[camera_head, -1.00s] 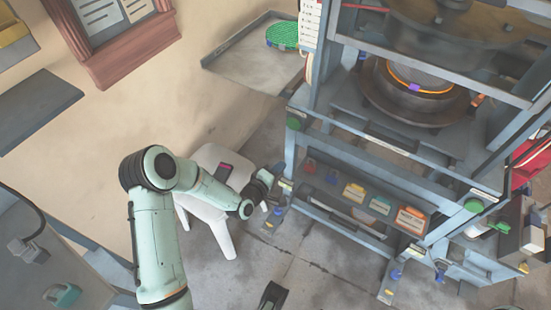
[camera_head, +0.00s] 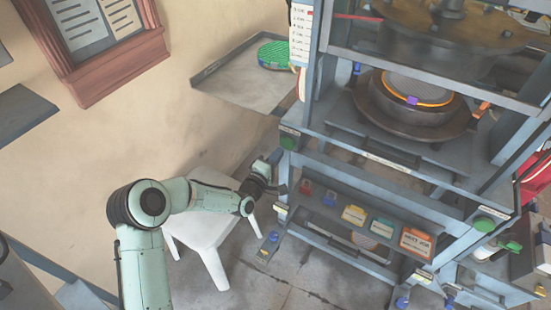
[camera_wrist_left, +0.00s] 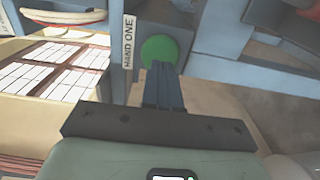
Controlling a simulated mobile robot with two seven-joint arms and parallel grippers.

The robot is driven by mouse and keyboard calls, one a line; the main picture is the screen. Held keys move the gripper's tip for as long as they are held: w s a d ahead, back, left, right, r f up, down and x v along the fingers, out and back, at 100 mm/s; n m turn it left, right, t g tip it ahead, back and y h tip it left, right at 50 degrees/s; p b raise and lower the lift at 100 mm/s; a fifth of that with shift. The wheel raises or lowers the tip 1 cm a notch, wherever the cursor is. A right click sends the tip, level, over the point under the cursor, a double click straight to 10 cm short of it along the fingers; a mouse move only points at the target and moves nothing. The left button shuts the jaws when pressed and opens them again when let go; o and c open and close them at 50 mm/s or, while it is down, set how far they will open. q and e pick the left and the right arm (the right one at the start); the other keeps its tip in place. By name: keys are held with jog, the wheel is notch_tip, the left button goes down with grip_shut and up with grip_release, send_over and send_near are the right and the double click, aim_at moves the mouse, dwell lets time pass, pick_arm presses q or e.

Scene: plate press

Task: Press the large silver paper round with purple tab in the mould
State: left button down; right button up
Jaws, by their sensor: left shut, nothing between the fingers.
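The large silver round (camera_head: 414,86) lies in the mould (camera_head: 425,125) on the press bed, with an orange ring around it and a purple tab (camera_head: 412,100) at its front edge. The upper press plate (camera_head: 450,22) is raised above it. A green button (camera_head: 288,143) is on the press's left post, labelled HAND ONE in the left wrist view. My left gripper (camera_head: 276,158) is shut and empty just below this button. In the left wrist view its fingers (camera_wrist_left: 166,75) point at the green button (camera_wrist_left: 160,50); I cannot tell whether they touch. My right gripper is out of view.
A second green button (camera_head: 485,225) is on the press's right post. Below the bed is a shelf of coloured tags (camera_head: 354,215). A white stool (camera_head: 205,238) stands under my left arm. A side tray (camera_head: 240,86) with a green round thing (camera_head: 274,55) is left of the press.

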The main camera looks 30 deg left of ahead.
pick_arm(q)
jog(key=shift+w+b, duration=0.75)
jog(key=shift+w, duration=0.8)
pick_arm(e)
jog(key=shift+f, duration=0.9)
pick_arm(q)
jog(key=shift+s, duration=0.25)
pick_arm(e)
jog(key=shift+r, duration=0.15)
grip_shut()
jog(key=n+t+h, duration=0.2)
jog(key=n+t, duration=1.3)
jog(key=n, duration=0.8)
send_near(484, 227)
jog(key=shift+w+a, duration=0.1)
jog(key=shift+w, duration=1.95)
